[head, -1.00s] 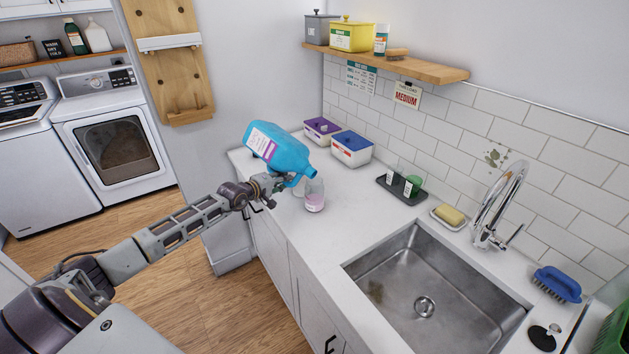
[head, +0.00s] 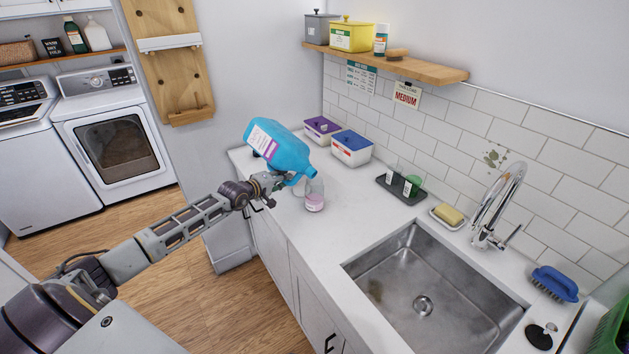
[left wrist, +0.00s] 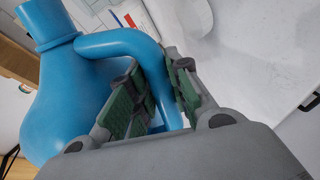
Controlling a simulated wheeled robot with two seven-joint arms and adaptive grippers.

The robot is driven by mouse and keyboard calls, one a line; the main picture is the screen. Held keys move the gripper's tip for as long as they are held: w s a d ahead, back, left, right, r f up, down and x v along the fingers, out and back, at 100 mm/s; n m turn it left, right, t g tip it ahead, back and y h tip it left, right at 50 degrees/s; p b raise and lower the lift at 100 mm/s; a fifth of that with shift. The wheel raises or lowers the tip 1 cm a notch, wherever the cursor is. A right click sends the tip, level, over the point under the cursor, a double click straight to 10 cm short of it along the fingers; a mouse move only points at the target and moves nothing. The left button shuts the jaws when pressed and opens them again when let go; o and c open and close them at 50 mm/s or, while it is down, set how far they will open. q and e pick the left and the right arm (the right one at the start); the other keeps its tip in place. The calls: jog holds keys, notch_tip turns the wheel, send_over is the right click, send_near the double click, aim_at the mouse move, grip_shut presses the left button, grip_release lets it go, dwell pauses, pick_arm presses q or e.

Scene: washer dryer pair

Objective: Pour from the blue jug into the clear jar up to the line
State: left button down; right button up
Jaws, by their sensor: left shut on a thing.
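The blue jug (head: 280,150) is tilted far over above the counter, with its mouth low and to the right, close to the top of the clear jar (head: 315,197). The jar stands upright on the counter and has pinkish contents in its lower part. I cannot make out a line on it or a stream. My left gripper (head: 271,183) is shut on the jug's handle. In the left wrist view the gripper (left wrist: 155,95) has its green pads around the handle of the blue jug (left wrist: 60,105). My right gripper is not in view.
Behind the jar are a purple-lidded box (head: 322,130) and a blue-lidded box (head: 351,148). A dark tray (head: 401,192) with small glasses is to the right. The sink (head: 420,285) lies in front, with a soap dish (head: 448,217) and tap (head: 497,205). The counter around the jar is clear.

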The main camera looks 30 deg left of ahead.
pick_arm(q)
jog(key=shift+w+a+r+m+p, duration=0.1)
jog(key=shift+a+r+m+p, duration=0.25)
jog(key=shift+r+p, duration=0.25)
dwell(3.6)
